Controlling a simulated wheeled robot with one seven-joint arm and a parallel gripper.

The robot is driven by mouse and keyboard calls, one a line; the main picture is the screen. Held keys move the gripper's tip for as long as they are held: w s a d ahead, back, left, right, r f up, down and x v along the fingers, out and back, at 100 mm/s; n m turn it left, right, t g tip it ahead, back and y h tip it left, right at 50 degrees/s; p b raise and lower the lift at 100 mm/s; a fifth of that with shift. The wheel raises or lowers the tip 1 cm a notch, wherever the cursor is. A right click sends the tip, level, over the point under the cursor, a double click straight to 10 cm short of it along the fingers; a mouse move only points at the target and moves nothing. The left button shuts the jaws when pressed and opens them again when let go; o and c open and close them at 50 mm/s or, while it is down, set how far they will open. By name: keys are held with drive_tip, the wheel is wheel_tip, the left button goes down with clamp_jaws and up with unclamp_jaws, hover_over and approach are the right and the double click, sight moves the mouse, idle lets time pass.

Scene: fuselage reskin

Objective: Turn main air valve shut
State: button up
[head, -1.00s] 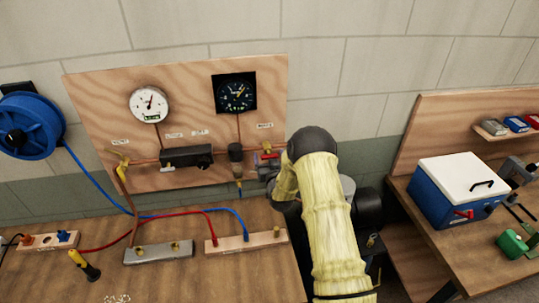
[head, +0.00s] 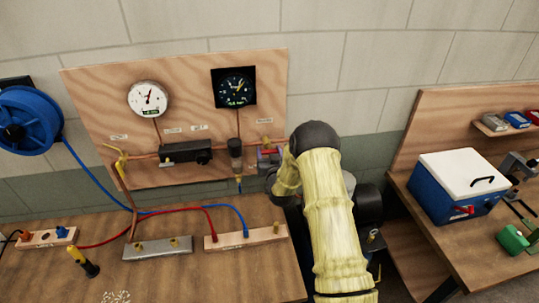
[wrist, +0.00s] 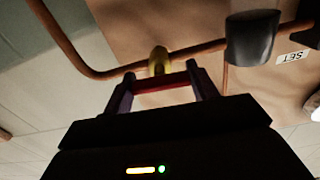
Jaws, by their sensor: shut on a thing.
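The main air valve has a brass body (wrist: 158,60) on the copper pipe and a red lever handle (wrist: 160,84). In the wrist view the red handle lies crosswise between the two fingers of my gripper (wrist: 160,76), which is shut on it. In the head view the red handle (head: 271,152) shows at the right end of the plywood panel's pipe, with my gripper (head: 268,161) around it. My arm's yellow sleeve hides part of the wrist and the area to the right of the valve.
The plywood panel (head: 95,95) carries a white gauge (head: 147,99), a black gauge (head: 234,87) and a black block (head: 186,152). A dark cylindrical fitting (wrist: 251,37) sits near the valve. Below is a wooden bench (head: 190,285) with hoses. A blue cooler box (head: 435,190) stands at right.

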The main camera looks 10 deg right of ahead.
drive_tip(key=m+b, duration=0.1)
drive_tip(key=b, duration=0.2)
drive_tip(key=m+b, duration=0.3)
drive_tip(key=b, duration=0.2)
drive_tip(key=shift+f+m+b, duration=0.3)
drive_tip(key=shift+m+b, duration=0.05)
drive_tip(key=shift+m, duration=0.05)
drive_tip(key=m+b, duration=0.4)
drive_tip(key=b, duration=0.2)
drive_tip(key=shift+b, duration=0.35)
drive_tip(key=m+b, duration=0.5)
drive_tip(key=b, duration=0.2)
drive_tip(key=shift+r+m, duration=0.1)
drive_tip(key=shift+m, duration=0.3)
drive_tip(key=m+b, duration=0.2)
drive_tip(key=shift+r+m+b, duration=0.25)
drive_tip(key=shift+m+b, duration=0.15)
drive_tip(key=shift+r, duration=0.1)
drive_tip(key=o, duration=1)
drive_tip(key=shift+w, duration=0.15)
